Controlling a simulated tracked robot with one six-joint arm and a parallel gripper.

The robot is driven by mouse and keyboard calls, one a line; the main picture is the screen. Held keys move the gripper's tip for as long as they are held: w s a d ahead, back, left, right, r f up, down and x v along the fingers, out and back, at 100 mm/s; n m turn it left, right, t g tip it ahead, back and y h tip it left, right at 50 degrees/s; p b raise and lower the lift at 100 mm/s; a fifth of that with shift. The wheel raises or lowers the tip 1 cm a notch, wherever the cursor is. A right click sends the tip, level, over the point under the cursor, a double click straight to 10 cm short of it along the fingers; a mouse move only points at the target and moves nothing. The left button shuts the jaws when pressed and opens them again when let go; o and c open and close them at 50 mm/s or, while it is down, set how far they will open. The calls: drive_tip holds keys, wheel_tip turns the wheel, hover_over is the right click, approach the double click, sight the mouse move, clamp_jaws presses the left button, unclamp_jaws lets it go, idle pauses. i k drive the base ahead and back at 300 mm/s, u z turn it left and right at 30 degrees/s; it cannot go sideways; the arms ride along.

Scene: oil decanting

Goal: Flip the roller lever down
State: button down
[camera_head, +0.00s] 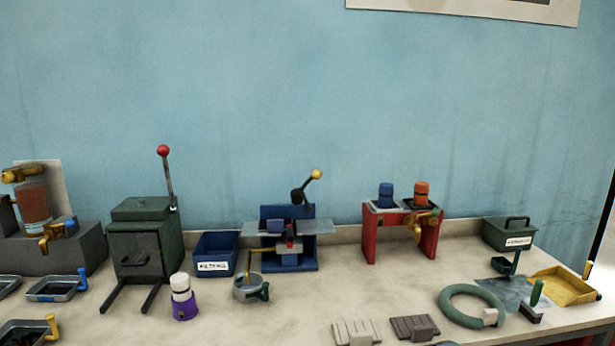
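Two levers stand on the bench, and I cannot tell for sure which is the roller lever. One is a black lever with a yellow ball knob (316,174) on the blue machine (293,212); it tilts up and to the right. The other is a thin dark lever with a red ball knob (163,151) at the right side of the dark green box machine (145,245); it stands nearly upright. A small red part (289,243) sits mid-front on the blue machine. My gripper is not in view.
A blue bin (215,256), a purple-based bottle (184,299) and a metal cup (251,288) stand close by. A red stand (372,240) is to the right, with a green ring (452,309) in front. The bench centre front is mostly clear.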

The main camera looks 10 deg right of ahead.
sight(316, 174)
drive_tip(key=u, duration=0.45)
drive_tip(key=i, duration=1.1)
drive_tip(key=u, duration=0.3)
